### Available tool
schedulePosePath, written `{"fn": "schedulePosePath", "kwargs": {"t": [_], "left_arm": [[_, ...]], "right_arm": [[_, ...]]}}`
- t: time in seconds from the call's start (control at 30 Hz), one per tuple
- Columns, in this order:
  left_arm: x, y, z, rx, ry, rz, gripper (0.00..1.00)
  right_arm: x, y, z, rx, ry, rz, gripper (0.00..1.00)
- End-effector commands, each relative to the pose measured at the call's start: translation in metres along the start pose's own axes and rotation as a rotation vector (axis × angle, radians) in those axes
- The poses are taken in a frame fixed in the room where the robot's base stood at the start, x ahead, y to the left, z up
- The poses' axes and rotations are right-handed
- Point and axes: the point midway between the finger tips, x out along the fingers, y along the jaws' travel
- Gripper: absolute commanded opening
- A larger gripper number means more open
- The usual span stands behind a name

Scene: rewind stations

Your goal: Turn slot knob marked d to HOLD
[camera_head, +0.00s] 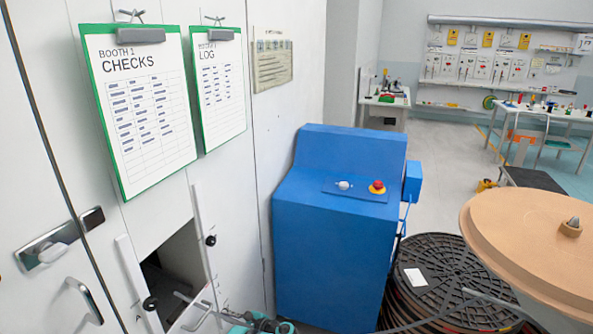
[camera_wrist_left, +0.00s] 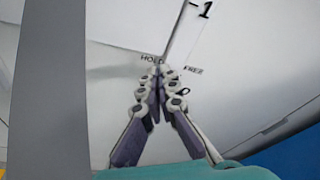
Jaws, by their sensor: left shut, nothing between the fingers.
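In the left wrist view the printed word HOLD (camera_wrist_left: 152,61) is beside my fingertips, and FREE (camera_wrist_left: 193,69) is to the right. My left gripper (camera_wrist_left: 158,72) is shut and empty, its fingertips together at the white panel just below HOLD; whether they touch it I cannot tell. A thin grey bar (camera_wrist_left: 175,35) runs up from the tips beside a partly seen "-1". A small dark ring (camera_wrist_left: 186,91) is right of the fingers. No knob marked d can be made out; the fingers may cover it. In the head view only teal and dark gripper parts show at the bottom edge. My right gripper is not in view.
In the head view a white cabinet wall has two clipboards (camera_head: 145,110), dark round knobs (camera_head: 210,240) and a dark opening (camera_head: 178,262). A blue console (camera_head: 330,240) with a red button (camera_head: 377,186) stands to the right. Reels (camera_head: 435,270) and a tan disc (camera_head: 520,230) fill the lower right.

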Motion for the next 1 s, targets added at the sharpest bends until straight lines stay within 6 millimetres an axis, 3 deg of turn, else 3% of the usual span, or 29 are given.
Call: {"fn": "schedulePosePath", "kwargs": {"t": [1.0], "left_arm": [[-0.0034,0.0098,0.0041,0.000,0.002,0.000,0.00]], "right_arm": [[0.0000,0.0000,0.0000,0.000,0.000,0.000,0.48]]}}
